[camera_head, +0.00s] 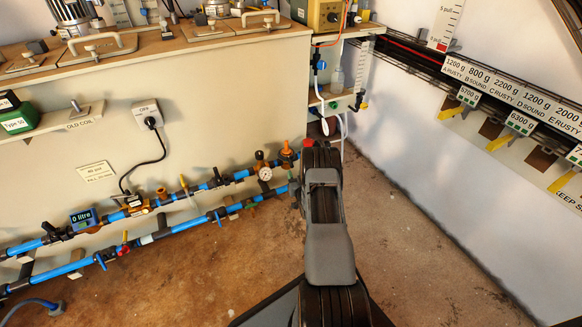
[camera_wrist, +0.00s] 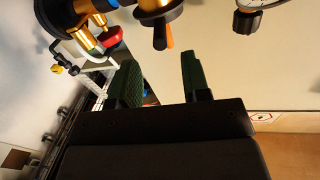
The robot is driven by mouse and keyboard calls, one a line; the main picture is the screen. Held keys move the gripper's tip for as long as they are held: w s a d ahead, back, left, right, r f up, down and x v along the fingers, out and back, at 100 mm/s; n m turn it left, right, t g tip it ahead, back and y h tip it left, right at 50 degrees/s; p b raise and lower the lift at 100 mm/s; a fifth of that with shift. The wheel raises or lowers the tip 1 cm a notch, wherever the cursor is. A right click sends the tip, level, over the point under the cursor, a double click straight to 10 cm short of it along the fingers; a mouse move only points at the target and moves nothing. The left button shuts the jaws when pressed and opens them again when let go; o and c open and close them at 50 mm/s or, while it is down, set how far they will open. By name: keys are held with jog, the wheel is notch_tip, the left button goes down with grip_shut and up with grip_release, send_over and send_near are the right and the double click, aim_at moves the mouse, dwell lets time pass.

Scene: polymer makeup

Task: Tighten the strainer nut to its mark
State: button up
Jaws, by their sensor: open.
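My gripper (camera_wrist: 160,62) shows in the wrist view as two green ribbed fingers, spread apart with nothing between them. Just beyond the fingertips, at the top, is a brass fitting (camera_wrist: 154,6) with a dark round collar. In the head view my arm hides the gripper. Brass fittings (camera_head: 287,154) stand near the right end of the blue pipework there.
A gauge (camera_head: 265,174) sits on the upper pipe. In the wrist view a gauge with a black nut (camera_wrist: 258,18) is at upper right, and a brass fitting with a red part (camera_wrist: 110,36) is at left. A blue meter (camera_head: 84,219) reads 0 litre.

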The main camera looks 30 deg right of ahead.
aim_at(289, 158)
jog(key=b+x, duration=0.2)
jog(key=x, duration=0.5)
jog(key=shift+w+d+f+b, duration=0.1)
jog(key=shift+w+b, duration=0.2)
jog(key=shift+b, duration=0.05)
grip_shut()
